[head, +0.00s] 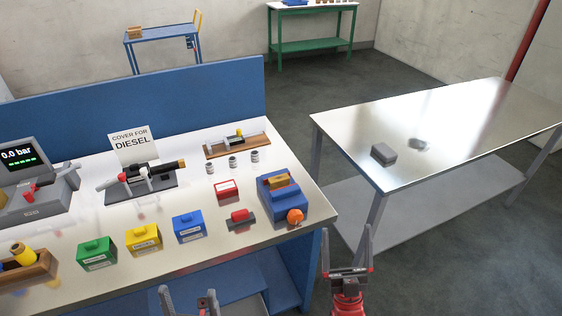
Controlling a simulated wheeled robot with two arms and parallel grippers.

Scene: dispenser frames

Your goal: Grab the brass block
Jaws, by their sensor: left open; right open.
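A small brass-coloured block (279,182) sits in the top of a blue vise (272,205) near the right end of the workbench. The vise has an orange knob (295,216) at its front. My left gripper (188,299) is at the bottom edge, in front of the bench, partly cut off, open and empty. My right gripper (347,246) points up, open and empty, just off the bench's right front corner. Both grippers are well apart from the block.
A red box (227,190) and a red-topped piece (240,219) stand left of the vise. Blue (189,227), yellow (144,238) and green (96,253) boxes line the bench front. A metal table (450,130) with a grey block (384,154) stands right, across a floor gap.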

